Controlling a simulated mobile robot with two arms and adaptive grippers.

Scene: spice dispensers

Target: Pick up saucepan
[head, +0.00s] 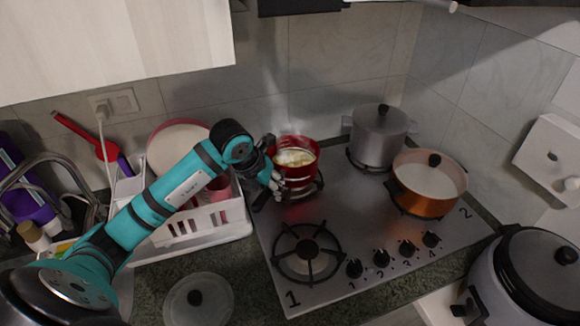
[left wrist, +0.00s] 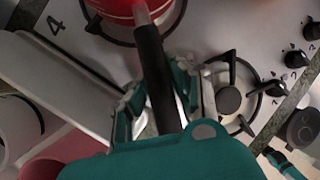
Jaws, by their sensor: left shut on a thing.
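The red saucepan (head: 297,146) is at the back left burner of the hob, with pale yellowish contents inside. Whether it rests on the grate or hangs just above it is unclear. Its red side (left wrist: 108,10) shows at the top of the left wrist view, and its black handle (left wrist: 152,58) runs down between my fingers. My left gripper (head: 276,180) is at the front left of the pan. In the left wrist view my left gripper (left wrist: 160,92) is shut on the handle, one finger on each side. My right gripper does not show.
A grey lidded pot (head: 379,137) and an orange pot (head: 428,182) stand right of the saucepan. A white dish rack (head: 195,228) is close on the left. The front left burner (head: 307,250) is empty. A rice cooker (head: 530,275) stands at the lower right.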

